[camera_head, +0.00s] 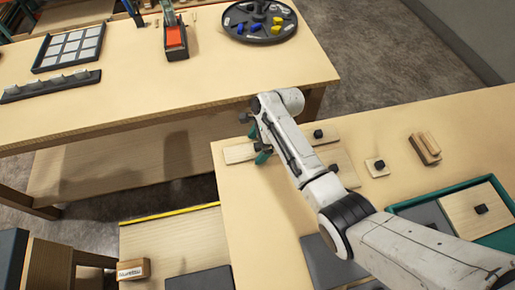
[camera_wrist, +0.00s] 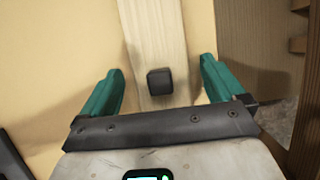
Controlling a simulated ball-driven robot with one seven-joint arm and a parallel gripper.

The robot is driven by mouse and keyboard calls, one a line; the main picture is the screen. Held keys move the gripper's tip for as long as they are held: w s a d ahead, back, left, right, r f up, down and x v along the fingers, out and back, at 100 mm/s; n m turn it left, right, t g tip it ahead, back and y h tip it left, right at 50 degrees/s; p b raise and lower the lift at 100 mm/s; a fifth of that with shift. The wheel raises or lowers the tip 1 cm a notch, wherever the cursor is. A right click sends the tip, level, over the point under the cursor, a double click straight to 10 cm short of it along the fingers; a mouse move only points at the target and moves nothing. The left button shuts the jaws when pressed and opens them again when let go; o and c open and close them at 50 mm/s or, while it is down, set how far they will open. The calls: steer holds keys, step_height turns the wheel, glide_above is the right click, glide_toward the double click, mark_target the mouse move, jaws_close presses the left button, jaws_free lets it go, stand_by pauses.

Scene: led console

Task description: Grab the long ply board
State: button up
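The long ply board is a pale, narrow wooden strip (camera_head: 238,153) lying near the far left corner of the near table; my arm hides its middle. In the wrist view the board (camera_wrist: 157,30) runs up from between the fingers, with a black square knob (camera_wrist: 160,82) on it. My gripper (camera_head: 257,144) is over the board; in the wrist view its teal fingers (camera_wrist: 162,85) are open, one on each side of the board and knob. I see no finger touching the knob. How high the fingertips are above the table is unclear.
A black knob (camera_head: 318,133) shows right of my arm. A small knobbed square (camera_head: 377,166), wooden blocks (camera_head: 425,148) and a teal-edged tray (camera_head: 403,207) lie further right. A second table (camera_head: 140,90) holds a round dark tray (camera_head: 238,30). A gap separates the tables.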

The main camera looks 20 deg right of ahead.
mark_target(254, 145)
steer(key=c, duration=1.1)
steer(key=shift+r, duration=0.5)
step_height(254, 145, up, 2)
steer(key=shift+d+r+b, duration=0.1)
steer(key=shift+r+b, duration=0.1)
steer(key=shift+b, duration=0.1)
steer(key=s+d+r+p, duration=0.2)
steer(key=s+d+r, duration=0.7)
steer(key=s, duration=0.1)
steer(key=shift+s+r+p, duration=0.25)
steer(key=shift+r+p, duration=0.05)
steer(key=shift+p, duration=0.1)
